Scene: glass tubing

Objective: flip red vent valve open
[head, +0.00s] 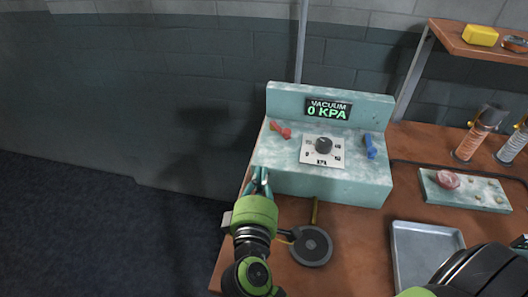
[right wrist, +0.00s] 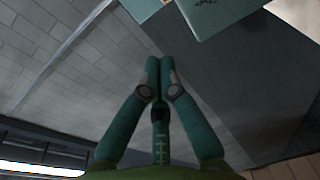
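The red vent valve (head: 281,130) is a small red handle on the left of the teal vacuum console (head: 285,183). The console's display (head: 328,109) reads "VACUUM 0 KPA". My right gripper (head: 261,175) is at the console's front left corner, below the red valve in the picture and apart from it. In the right wrist view its fingers (right wrist: 166,66) are together with nothing between them. A corner of the console (right wrist: 218,12) shows at the top of that view; the red valve does not show there. My left gripper is not in view.
A black dial (head: 323,145) and a blue valve (head: 370,146) are on the console. A round dark burner-like disc (head: 312,245) lies in front of it. A metal tray (head: 425,250) and a teal board (head: 465,191) are to the right. The floor is free on the left.

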